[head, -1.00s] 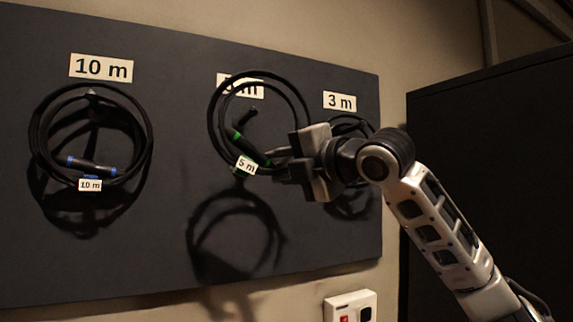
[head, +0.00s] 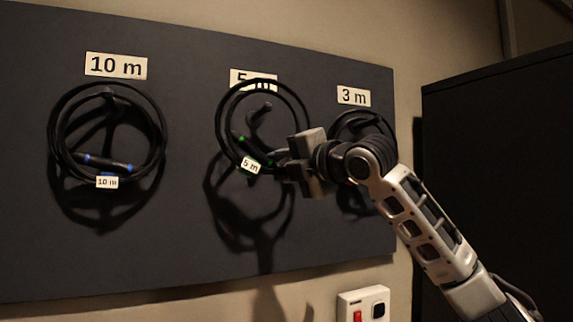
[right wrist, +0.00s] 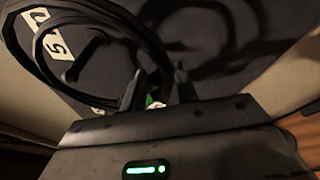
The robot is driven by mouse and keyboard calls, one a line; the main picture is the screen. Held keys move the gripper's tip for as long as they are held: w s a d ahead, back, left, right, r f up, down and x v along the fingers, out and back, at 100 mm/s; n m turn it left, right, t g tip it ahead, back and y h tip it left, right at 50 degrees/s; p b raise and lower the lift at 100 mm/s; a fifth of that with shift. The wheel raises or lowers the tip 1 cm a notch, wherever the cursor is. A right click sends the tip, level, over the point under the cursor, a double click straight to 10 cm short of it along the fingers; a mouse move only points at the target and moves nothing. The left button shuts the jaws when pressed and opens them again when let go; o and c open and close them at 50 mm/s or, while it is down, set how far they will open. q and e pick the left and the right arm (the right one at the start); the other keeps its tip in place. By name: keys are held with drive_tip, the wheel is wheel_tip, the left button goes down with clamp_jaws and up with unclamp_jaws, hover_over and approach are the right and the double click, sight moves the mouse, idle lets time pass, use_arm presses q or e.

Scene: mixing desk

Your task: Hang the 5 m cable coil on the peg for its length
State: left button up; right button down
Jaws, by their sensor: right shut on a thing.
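The 5 m cable coil (head: 222,112) is a black ring with green bands and a white "5 m" tag (head: 250,165). My right gripper (head: 282,163) is shut on its lower right part. The coil hangs in front of the board under the "5 m" sign (head: 253,78), partly covering it. The 5 m peg (head: 262,112) shows inside the ring. In the right wrist view the coil (right wrist: 150,40) also surrounds the peg (right wrist: 88,55). I cannot tell whether the peg's tip passes through the ring. My left gripper is not in view.
A 10 m coil (head: 57,130) hangs on the left peg under its sign (head: 116,66). Another coil (head: 345,120) hangs under the "3 m" sign (head: 353,97), partly behind my right arm. A switch box (head: 363,304) is below the board (head: 190,250).

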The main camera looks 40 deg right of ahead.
drive_tip(key=shift+w+d+r+p, duration=0.1)
drive_tip(key=shift+w+d+p, duration=0.15)
drive_tip(key=shift+w, duration=0.55)
drive_tip(key=shift+w+d+p, duration=0.1)
drive_tip(key=shift+w+d, duration=0.15)
drive_tip(key=shift+w, duration=0.55)
drive_tip(key=shift+w+d+f, duration=0.2)
drive_tip(key=shift+w+f, duration=0.35)
drive_tip(key=shift+w, duration=0.15)
drive_tip(key=shift+w+f, duration=0.1)
drive_tip(key=shift+f, duration=0.2)
drive_tip(key=c, duration=1)
unclamp_jaws()
drive_tip(key=o, duration=0.4)
drive_tip(key=shift+f, duration=0.2)
drive_tip(key=o, duration=0.6)
